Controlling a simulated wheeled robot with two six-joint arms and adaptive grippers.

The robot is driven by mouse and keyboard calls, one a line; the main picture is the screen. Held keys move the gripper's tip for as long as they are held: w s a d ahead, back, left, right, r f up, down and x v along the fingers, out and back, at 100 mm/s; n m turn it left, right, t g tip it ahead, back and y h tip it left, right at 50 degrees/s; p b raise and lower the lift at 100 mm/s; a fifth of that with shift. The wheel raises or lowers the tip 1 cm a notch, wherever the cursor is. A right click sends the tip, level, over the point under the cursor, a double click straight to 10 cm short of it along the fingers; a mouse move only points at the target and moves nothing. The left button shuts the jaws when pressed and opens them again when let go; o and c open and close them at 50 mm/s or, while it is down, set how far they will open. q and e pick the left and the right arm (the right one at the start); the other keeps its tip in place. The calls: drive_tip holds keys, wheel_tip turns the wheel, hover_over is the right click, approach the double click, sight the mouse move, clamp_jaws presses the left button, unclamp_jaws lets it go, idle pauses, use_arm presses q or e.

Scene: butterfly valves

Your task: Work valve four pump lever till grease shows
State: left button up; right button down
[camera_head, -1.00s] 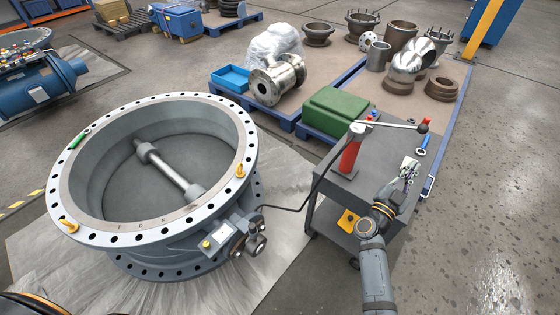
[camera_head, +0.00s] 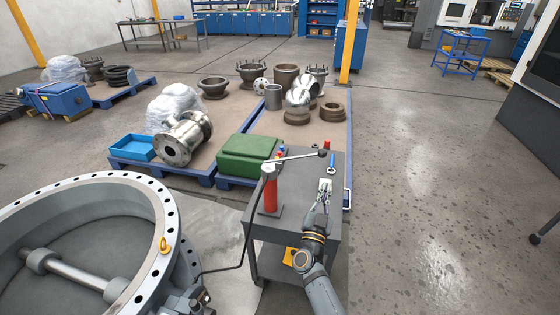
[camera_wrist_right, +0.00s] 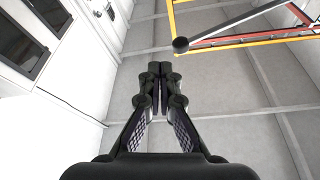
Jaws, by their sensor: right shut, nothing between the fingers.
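The grease pump is a red cylinder (camera_head: 270,193) standing on a grey cart. Its long lever (camera_head: 298,158) reaches to the right and ends in a dark ball knob (camera_head: 323,153). A dark hose (camera_head: 240,262) runs from the pump down towards the large grey valve body (camera_head: 165,222), at lower left. My right gripper (camera_head: 325,188) is over the cart's right side, below the knob and apart from it. In the right wrist view its fingers (camera_wrist_right: 160,70) are together and empty, with a dark ball-ended rod (camera_wrist_right: 182,45) beyond them at upper right. No grease can be made out. My left gripper is out of view.
The grey cart (camera_head: 335,232) holds a blue-handled tool (camera_head: 332,163) near the knob. A green case (camera_head: 247,156), blue bin (camera_head: 133,148) and steel valve (camera_head: 183,138) stand behind. Open floor (camera_head: 420,200) lies right of the cart.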

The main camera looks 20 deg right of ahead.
sight(323, 152)
wheel_tip(323, 152, up, 9)
drive_tip(key=w+a+n+t+y+b, duration=0.1)
drive_tip(key=a+n+b, duration=0.1)
drive_tip(key=b, duration=0.4)
drive_tip(key=shift+w+n+y, duration=0.2)
drive_tip(key=shift+n+y, duration=0.2)
drive_tip(key=shift+n, duration=0.5)
drive_tip(key=w+d, duration=0.1)
drive_tip(key=w, duration=0.1)
drive_tip(key=w+d+b, duration=0.1)
drive_tip(key=w+d, duration=0.1)
drive_tip(key=w, duration=0.1)
drive_tip(key=w+d+b, duration=0.1)
drive_tip(key=w, duration=0.2)
drive_tip(key=shift+w+d+f, duration=0.1)
drive_tip(key=shift+d+f, duration=0.25)
drive_tip(key=shift+f, duration=0.05)
